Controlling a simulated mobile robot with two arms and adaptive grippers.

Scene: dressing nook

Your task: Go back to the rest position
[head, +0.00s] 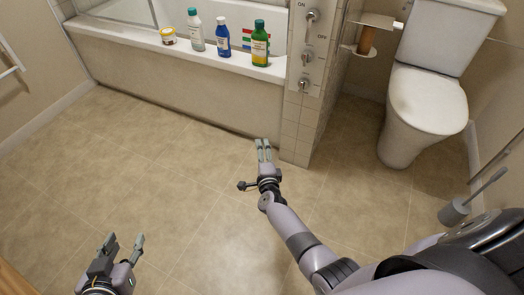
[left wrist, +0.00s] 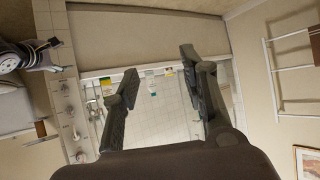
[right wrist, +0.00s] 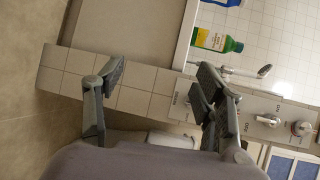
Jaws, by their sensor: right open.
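My left gripper (head: 125,240) is low at the bottom left of the head view, over the floor. Its fingers are spread with nothing between them, as the left wrist view (left wrist: 159,72) also shows. My right gripper (head: 263,142) reaches forward near the foot of the tiled pillar, pointing to the bathtub. In the right wrist view its fingers (right wrist: 160,80) are apart and empty. My right arm comes in from the lower right of the head view. The left arm beyond its wrist is out of the head view.
The toilet (head: 411,120) and brush holder (head: 454,213) are at right. A tiled pillar (head: 293,125) stands mid-view. The floor (head: 130,150) is clear.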

